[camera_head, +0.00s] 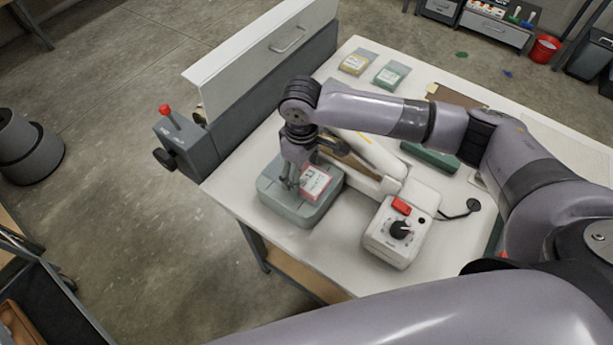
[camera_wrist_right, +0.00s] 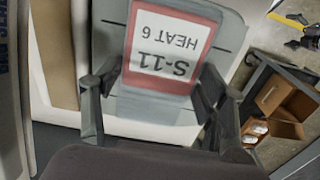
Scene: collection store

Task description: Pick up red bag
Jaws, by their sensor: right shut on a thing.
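The red bag (camera_head: 316,183) is a small pouch with a red-bordered white label. In the wrist view the bag (camera_wrist_right: 172,45) fills the upper middle, its label reading "S-11 HEAT 6" upside down. My right gripper (camera_head: 290,182) is over the grey-green lidded box or block (camera_head: 300,210) on the white table. In the wrist view the right gripper (camera_wrist_right: 160,100) has its fingers on either side of the bag, shut on it. Whether the bag still touches the grey-green block cannot be told. My left gripper is not in view.
A white sealer device with a dial (camera_head: 398,232) stands right of the block. Yellow (camera_head: 357,62) and green (camera_head: 391,74) labelled bags lie at the table's far end. A raised white panel with a handle (camera_head: 287,40) borders the table's left side.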

